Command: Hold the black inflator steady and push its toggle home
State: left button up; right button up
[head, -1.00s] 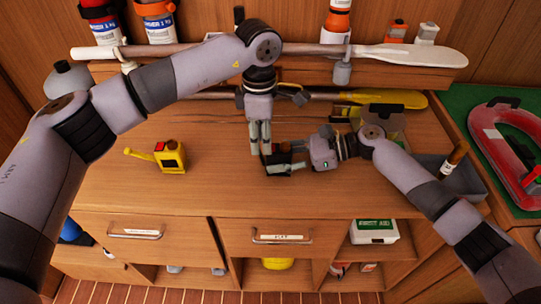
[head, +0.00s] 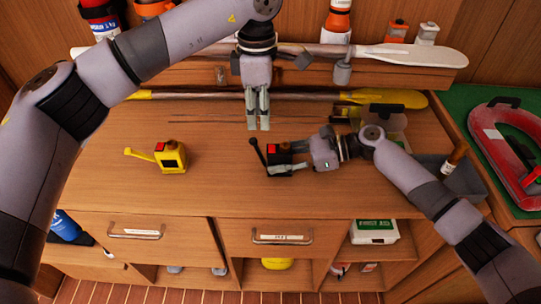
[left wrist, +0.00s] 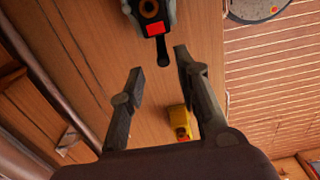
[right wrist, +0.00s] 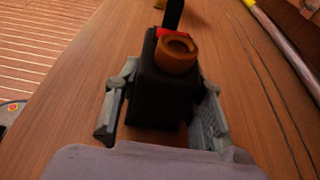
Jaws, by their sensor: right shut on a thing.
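The black inflator (head: 279,158) stands on the wooden worktop, with a red patch on top. Its black toggle (head: 256,150) sticks up and out to the left in the head view. My right gripper (head: 296,154) is shut on the inflator's body from the right. The right wrist view shows the body (right wrist: 158,100) between the two fingers, with an orange-brown ring on top. My left gripper (head: 258,127) points down above and behind the toggle, empty. The left wrist view shows its fingers (left wrist: 160,80) apart, with the toggle (left wrist: 163,52) beyond their tips, not touched.
A yellow inflator-like device (head: 170,157) with a spout stands to the left on the worktop. Paddles (head: 400,55) lie along the back. The worktop's front left is clear.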

pick_arm(q)
notch_tip(320, 180, up, 9)
jog(key=shift+f, duration=0.15)
jog(key=shift+c, duration=0.2)
